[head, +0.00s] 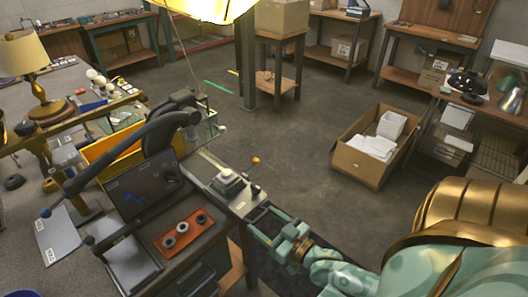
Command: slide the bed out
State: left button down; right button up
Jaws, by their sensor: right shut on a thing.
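A long grey bed (246,205) sticks out from the bench-top machine, with a pale stepped block (227,183) on it. My right gripper (264,217) comes in from the lower right and is shut at the bed's near end. It appears to hold the handle there, but its fingers hide most of the grip. The machine (158,135) has a dark curved arm over the bench to the left of the bed. My left gripper is not in view.
An orange tray (183,231) with several round parts lies on the bench left of the bed. A lever with an orange knob (256,160) rises beside the bed's right side. An open cardboard box (364,163) stands on the floor. The floor between bench and box is clear.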

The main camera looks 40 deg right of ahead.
jog(key=shift+s+a+f, duration=0.15)
jog(key=shift+f, duration=0.05)
jog(key=o, duration=1.2)
jog(key=shift+c, duration=0.2)
jog(key=shift+s+r, duration=0.15)
jog(key=shift+r, duration=0.05)
jog(key=s+d+p, duration=0.1)
jog(key=s, duration=1.5)
jog(key=shift+s, duration=0.2)
jog(key=shift+d, duration=0.1)
